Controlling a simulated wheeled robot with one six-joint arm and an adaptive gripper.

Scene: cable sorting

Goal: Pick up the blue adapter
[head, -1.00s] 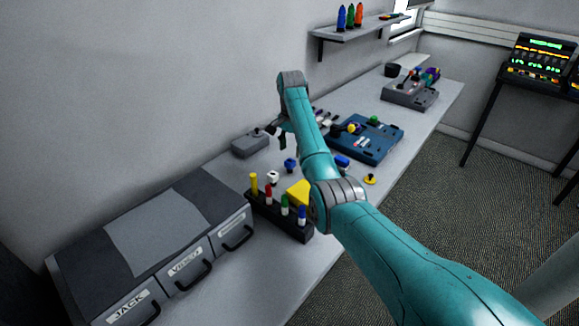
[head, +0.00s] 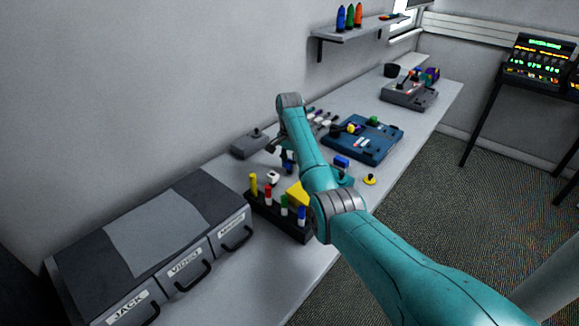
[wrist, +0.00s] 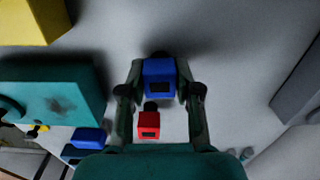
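The blue adapter (wrist: 159,80) sits between the fingertips of my gripper (wrist: 160,70) in the wrist view, with a finger close against each side. The gripper looks shut on it. In the head view the adapter (head: 288,168) shows just under my gripper (head: 284,158), partly covered by the fingers. I cannot tell whether it touches the table. A smaller red adapter (wrist: 149,125) lies between the fingers, nearer the palm in the wrist picture; my arm seems to hide it in the head view.
A white connector (head: 273,177) and a marker rack (head: 280,217) stand nearby. A grey box (head: 250,145) is at left, a labelled drawer case (head: 165,240) in front.

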